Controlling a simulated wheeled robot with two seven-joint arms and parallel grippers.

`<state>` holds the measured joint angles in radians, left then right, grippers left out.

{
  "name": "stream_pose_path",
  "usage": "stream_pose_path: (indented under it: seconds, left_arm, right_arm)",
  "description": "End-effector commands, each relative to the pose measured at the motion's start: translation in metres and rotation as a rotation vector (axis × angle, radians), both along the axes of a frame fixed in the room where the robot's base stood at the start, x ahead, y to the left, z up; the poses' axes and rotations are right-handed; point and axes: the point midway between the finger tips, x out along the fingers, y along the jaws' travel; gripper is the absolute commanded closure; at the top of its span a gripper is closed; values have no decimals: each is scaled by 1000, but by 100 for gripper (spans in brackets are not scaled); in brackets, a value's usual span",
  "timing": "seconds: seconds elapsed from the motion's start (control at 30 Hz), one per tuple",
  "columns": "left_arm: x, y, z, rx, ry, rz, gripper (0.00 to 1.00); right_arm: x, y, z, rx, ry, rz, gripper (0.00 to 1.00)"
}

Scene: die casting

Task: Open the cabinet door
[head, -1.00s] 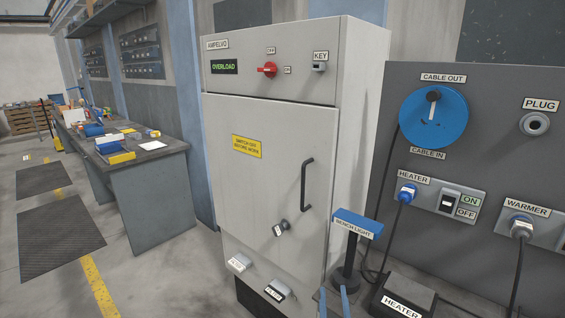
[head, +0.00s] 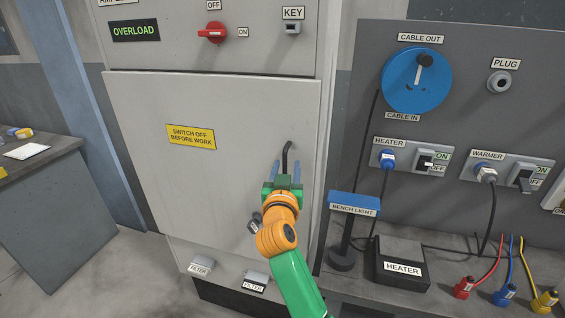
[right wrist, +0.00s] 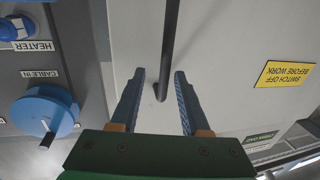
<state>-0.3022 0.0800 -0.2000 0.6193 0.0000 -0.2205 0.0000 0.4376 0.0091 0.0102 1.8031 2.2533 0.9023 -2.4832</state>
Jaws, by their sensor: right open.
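The cabinet door (head: 150,180) is a light grey panel and looks shut. Its black bar handle (head: 288,152) stands upright near the right edge, and my gripper covers its lower part in the head view. My right gripper (head: 286,172) is open in front of the door at the handle. In the right wrist view, the two blue fingers (right wrist: 158,82) lie on either side of the handle (right wrist: 169,45) near its end, with a gap on both sides. Whether the fingers reach around the bar is not clear. My left gripper is not in view.
A small dark lock or knob (head: 254,222) is on the door beside my wrist. A red switch (head: 212,32) and an OVERLOAD display are above the door. A bench light (head: 353,206) and a heater box (head: 402,265) stand to the right. Floor is free on the left.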

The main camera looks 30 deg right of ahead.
Motion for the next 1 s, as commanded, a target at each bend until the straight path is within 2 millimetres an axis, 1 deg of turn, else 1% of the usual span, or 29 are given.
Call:
stream_pose_path:
  seconds: [0.03, 0.13, 0.37, 0.47, 0.5, 0.53, 0.57, 1.0]
  left_arm:
    - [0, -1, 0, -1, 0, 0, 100]
    - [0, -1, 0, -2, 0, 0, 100]
    - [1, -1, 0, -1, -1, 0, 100]
    - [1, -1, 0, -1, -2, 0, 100]
    - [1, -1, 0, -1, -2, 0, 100]
    - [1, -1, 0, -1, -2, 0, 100]
    - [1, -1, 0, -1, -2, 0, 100]
    - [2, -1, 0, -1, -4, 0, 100]
  right_arm:
    - [6, -4, 0, 0, 0, -1, 54]
    - [13, -10, 0, 0, 0, 0, 54]
    - [14, -11, 0, 0, 0, 1, 54]
    - [14, -11, 0, 0, 0, 1, 78]
    - [14, -11, 0, 0, 0, 1, 89]
    - [14, -11, 0, 0, 0, 1, 97]
    - [14, -11, 0, 0, 0, 1, 100]
    - [14, -11, -1, 0, 0, 0, 100]
